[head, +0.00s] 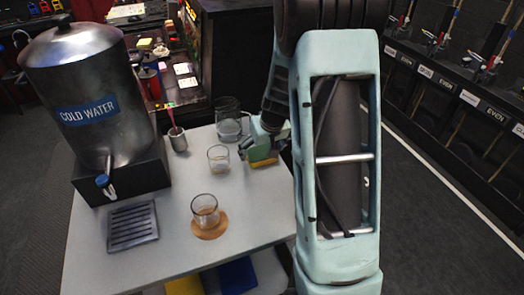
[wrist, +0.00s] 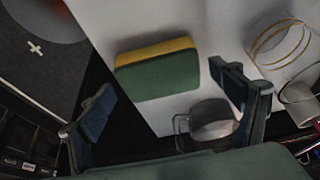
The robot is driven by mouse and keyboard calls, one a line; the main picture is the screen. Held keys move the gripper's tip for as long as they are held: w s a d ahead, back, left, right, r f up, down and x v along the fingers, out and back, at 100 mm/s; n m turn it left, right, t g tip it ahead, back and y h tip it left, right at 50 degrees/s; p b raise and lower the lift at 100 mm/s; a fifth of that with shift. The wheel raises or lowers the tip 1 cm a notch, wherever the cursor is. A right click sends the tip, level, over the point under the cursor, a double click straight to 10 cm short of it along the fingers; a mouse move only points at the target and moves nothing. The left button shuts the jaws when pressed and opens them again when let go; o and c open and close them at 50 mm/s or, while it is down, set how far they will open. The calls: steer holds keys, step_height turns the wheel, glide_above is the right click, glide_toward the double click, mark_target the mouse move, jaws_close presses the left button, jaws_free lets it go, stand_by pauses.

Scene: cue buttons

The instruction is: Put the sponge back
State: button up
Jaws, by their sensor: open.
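The sponge, green with a yellow layer, lies on the white table (head: 130,265) near its right edge. It shows in the wrist view (wrist: 157,82) and partly in the head view (head: 264,163), where my arm and gripper cover much of it. My gripper (head: 254,143) is at the sponge. In the wrist view, the sponge lies ahead of and between its two dark, spread fingers (wrist: 160,82). The gripper is open; I cannot tell whether a finger touches the sponge.
A cold water dispenser (head: 88,95) and drip tray (head: 133,226) stand at left. A glass (head: 204,206) is on a cork coaster (head: 209,231); another glass (head: 219,160), a metal cup (head: 178,143) and a glass jug (head: 228,127) are left of my gripper.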

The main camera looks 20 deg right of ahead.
steer(key=v, duration=1.1)
steer(key=shift+r+p, duration=0.3)
steer(key=shift+p, duration=0.05)
steer(key=shift+s, duration=0.1)
